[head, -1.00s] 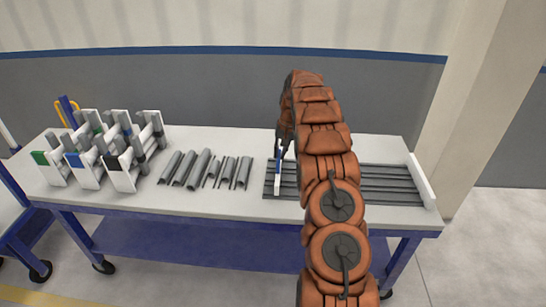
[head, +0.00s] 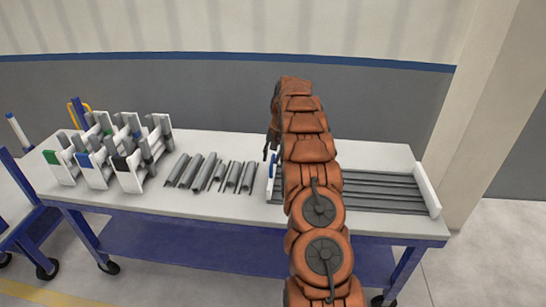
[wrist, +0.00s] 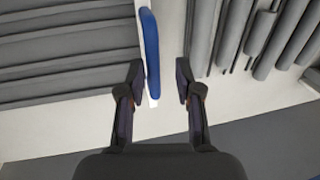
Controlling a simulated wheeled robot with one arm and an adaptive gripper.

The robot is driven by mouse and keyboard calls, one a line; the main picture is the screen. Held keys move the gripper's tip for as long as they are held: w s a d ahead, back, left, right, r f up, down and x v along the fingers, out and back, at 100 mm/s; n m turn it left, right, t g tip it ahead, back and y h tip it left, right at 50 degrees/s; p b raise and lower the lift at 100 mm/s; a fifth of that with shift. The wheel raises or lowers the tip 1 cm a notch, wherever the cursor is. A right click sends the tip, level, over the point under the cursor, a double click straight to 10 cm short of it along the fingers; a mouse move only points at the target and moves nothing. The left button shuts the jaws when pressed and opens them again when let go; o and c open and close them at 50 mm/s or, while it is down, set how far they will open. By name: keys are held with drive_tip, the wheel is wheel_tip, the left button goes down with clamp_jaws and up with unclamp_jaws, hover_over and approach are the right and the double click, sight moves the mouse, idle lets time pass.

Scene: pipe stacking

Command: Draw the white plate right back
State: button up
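The white plate (head: 270,190) with its blue handle stands upright at the left end of the grooved grey rack (head: 385,190). My arm hides part of both in the head view. In the wrist view the blue handle (wrist: 152,50) and a thin strip of white plate show between my fingers, nearer the left one. My gripper (wrist: 160,75) is open, with a clear gap between the handle and the right finger. In the head view my gripper (head: 269,150) is above and just behind the plate.
Several loose grey pipes (head: 210,172) lie on the white table left of the plate. White holders (head: 125,170) with coloured tabs stand at the far left. A white end board (head: 427,190) closes the rack's right end. The table's front strip is clear.

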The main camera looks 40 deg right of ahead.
drive_tip(key=shift+s+d, duration=0.1)
wheel_tip(320, 180, up, 12)
drive_tip(key=s+d, duration=0.1)
drive_tip(key=shift+s+d+f, duration=0.15)
drive_tip(key=shift+s+d, duration=0.15)
idle(0.6)
idle(0.5)
